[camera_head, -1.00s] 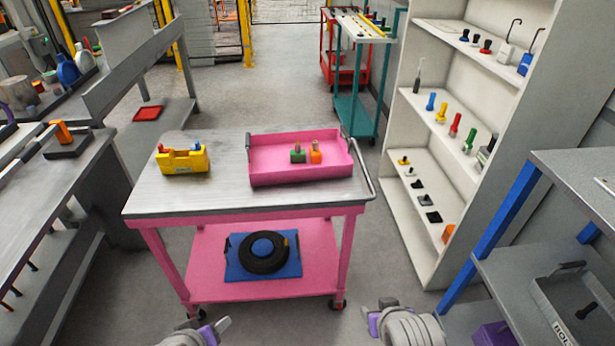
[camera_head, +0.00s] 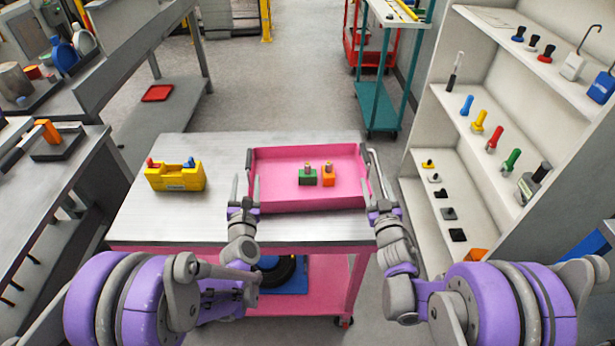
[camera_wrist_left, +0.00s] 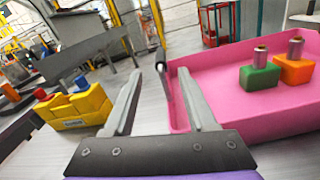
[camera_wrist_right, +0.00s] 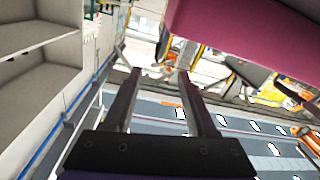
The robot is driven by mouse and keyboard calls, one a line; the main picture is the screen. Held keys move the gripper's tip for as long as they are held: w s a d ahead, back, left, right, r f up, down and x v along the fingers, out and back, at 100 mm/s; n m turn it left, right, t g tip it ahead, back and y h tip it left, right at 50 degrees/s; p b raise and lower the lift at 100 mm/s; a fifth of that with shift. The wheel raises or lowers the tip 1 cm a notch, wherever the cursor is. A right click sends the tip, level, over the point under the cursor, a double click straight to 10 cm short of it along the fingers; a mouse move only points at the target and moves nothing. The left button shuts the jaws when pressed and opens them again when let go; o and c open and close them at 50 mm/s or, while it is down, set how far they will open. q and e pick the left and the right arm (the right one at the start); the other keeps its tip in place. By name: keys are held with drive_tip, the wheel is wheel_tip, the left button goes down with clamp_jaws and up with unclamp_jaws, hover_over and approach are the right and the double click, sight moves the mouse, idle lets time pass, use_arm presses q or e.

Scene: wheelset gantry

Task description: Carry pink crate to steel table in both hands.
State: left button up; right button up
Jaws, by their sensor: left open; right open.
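The pink crate (camera_head: 285,199) rests on the grey top of a pink cart (camera_head: 190,222). It holds a green block (camera_head: 307,179) and an orange block (camera_head: 328,179), each with a metal peg. My left gripper (camera_head: 245,188) is open at the crate's left end; in the left wrist view the crate's grey handle (camera_wrist_left: 164,82) shows between its fingers. My right gripper (camera_head: 376,185) is open at the crate's right end. The right wrist view shows the crate's dark pink side (camera_wrist_right: 235,45) above the open fingers. I cannot tell whether either gripper touches a handle.
A yellow carrier (camera_head: 175,178) stands on the cart left of the crate. Grey metal benches (camera_head: 60,195) are at the left, a white shelf unit (camera_head: 425,190) at the right, and a teal trolley (camera_head: 385,105) behind. Open floor (camera_head: 280,90) lies beyond the cart.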

sight(249, 153)
use_arm(q)
drive_tip(key=shift+w+a, duration=0.15)
drive_tip(key=shift+w, duration=1.7)
drive_tip(key=shift+w+a, duration=0.2)
drive_tip(key=shift+w, duration=1.65)
drive_tip(key=shift+w+a, duration=0.15)
drive_tip(key=shift+w, duration=1.7)
use_arm(e)
drive_tip(key=shift+w+a, duration=0.15)
drive_tip(key=shift+w, duration=1.7)
drive_tip(key=shift+w+a, duration=0.2)
drive_tip(key=shift+w, duration=1.65)
drive_tip(key=shift+w+a, duration=0.15)
drive_tip(key=shift+w, duration=1.7)
use_arm(q)
clamp_jaws()
use_arm(e)
clamp_jaws()
